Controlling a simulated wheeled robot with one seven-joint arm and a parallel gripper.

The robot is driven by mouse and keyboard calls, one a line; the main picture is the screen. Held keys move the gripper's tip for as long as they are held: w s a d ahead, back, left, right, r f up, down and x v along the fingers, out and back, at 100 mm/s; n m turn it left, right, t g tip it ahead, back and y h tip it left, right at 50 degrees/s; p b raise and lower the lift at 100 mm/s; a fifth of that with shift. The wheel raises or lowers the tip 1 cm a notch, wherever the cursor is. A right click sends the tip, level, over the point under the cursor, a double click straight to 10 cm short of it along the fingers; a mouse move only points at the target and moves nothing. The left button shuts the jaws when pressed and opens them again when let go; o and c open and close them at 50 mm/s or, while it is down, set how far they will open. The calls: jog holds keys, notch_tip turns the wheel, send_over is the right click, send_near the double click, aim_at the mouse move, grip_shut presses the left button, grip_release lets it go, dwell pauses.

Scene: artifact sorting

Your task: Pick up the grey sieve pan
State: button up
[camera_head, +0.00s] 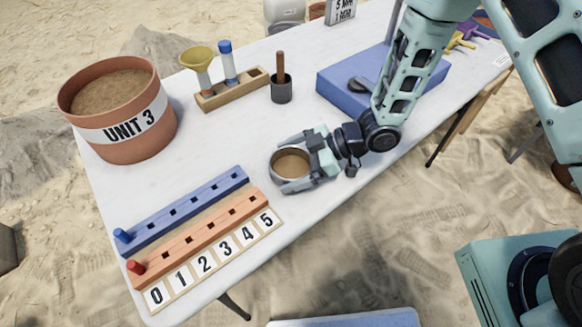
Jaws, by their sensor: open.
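The grey sieve pan (272,170) is a small round pan with a dark rim and brown, sand-like content. It is at the middle of the white table, upright as far as I can see. My gripper (284,163) comes in from the right, low over the table. Its jaws are open, one finger on the pan's far side and one on its near side. I cannot tell whether the fingers touch the pan. Part of the pan's near wall and right side is hidden by the gripper.
A terracotta "UNIT 3" bucket (131,147) stands at the left. Blue (190,206) and orange (200,232) peg rails with number cards lie in front. Behind are a wooden rack (234,93), a dark cup (281,93) and a blue box (340,92). The table between bucket and pan is clear.

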aim_at(291, 173)
jog(key=c, duration=0.8)
jog(key=shift+r, duration=0.15)
notch_tip(291, 173, up, 10)
jog(key=shift+f, duration=0.1)
